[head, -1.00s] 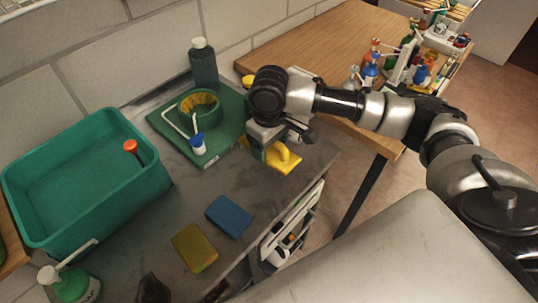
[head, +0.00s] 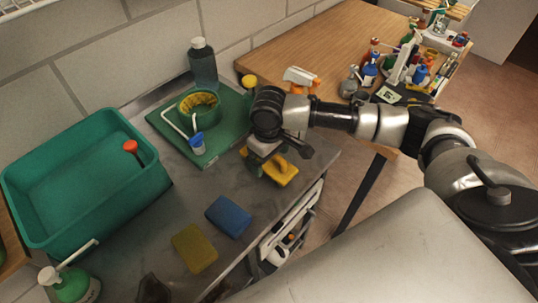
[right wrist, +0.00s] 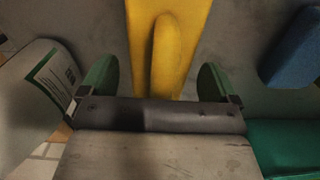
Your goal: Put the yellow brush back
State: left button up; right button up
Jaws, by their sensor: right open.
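The yellow brush (head: 286,174), a flat yellow body with a raised handle, is at the right end of the grey counter; its bristles do not show. My right gripper (head: 262,164) is right at it, partly covering it in the head view. In the right wrist view the brush (right wrist: 187,45) lies ahead, its handle between the two green fingertips (right wrist: 157,82) of the gripper. Gaps show on both sides of the handle, so the gripper is open. My left gripper is not in view.
A blue sponge (head: 229,216) and an olive sponge (head: 194,248) lie in front. A teal bin (head: 155,190) stands left. A spray bottle (head: 300,80) stands behind; the counter edge is close.

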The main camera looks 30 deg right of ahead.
jog(key=shift+r, duration=0.1)
notch_tip(320, 180, up, 12)
jog(key=shift+r, duration=0.1)
dwell(0.4)
